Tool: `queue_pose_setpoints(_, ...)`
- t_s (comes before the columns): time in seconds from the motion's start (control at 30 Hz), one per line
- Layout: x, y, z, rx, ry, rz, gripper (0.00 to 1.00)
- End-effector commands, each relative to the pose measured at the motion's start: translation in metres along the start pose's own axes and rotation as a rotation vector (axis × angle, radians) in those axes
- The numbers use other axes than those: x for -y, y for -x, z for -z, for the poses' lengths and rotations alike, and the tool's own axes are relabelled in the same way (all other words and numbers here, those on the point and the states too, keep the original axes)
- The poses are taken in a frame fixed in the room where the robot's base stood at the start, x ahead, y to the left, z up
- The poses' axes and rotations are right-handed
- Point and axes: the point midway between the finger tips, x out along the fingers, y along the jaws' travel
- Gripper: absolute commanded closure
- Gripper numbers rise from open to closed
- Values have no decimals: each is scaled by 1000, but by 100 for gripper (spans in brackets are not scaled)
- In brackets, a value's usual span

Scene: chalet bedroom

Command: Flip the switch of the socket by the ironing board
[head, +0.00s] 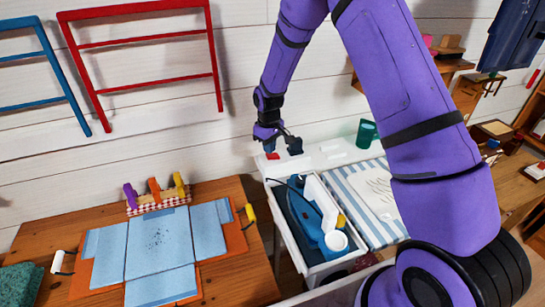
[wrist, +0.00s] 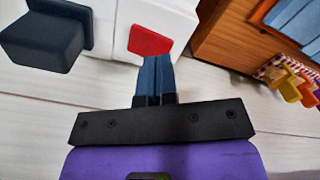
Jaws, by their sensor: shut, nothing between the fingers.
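A red switch (wrist: 150,41) sits on a white socket strip (wrist: 110,30) in the wrist view; it also shows in the head view (head: 272,156). A dark blue plug-like block (wrist: 45,40) stands on the same white surface, to the left of the switch in the wrist view. My gripper (wrist: 157,62) is shut and empty, its blue fingertips at the near edge of the red switch. I cannot tell whether they touch it. In the head view my gripper (head: 280,143) is just above the switch. The striped ironing board (head: 370,195) lies to the right.
A blue-and-white iron (head: 318,225) lies in a white tray below the switch. A green cup (head: 366,133) stands on the white ledge to the right. Red (head: 145,9) and blue racks hang on the wall.

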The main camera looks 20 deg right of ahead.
Motion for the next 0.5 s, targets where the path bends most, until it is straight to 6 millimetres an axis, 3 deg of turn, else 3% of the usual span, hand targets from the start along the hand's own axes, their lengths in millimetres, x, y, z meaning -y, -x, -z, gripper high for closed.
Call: queue_pose_setpoints(0.5, 0, -7, 0, 0, 0, 0, 100)
